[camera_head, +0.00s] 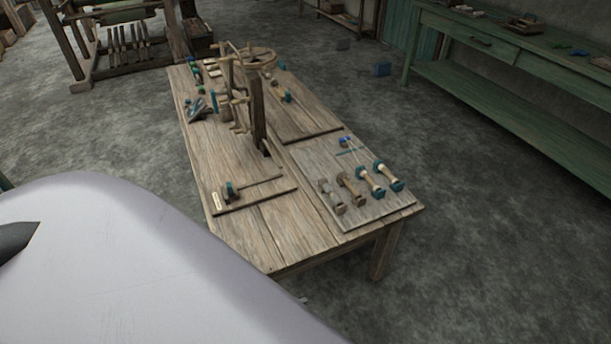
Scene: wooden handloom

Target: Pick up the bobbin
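Several bobbins lie in a row on a grey board (345,212) at the near right of the wooden table. Two have teal ends and pale shafts: one bobbin (370,183) and, to its right, another bobbin (388,177). Left of them are a brown bobbin (352,190) and a greyish bobbin (331,198). A small blue item (346,141) lies at the board's far end. I cannot tell which bobbin the task means. Neither gripper shows clearly. A large pale smooth part of mine fills the lower left.
A wooden winding device with a wheel (252,58) stands mid-table. A board with a small tool (232,192) lies at the table's near left. A green workbench (500,65) stands at right, a loom (120,40) behind.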

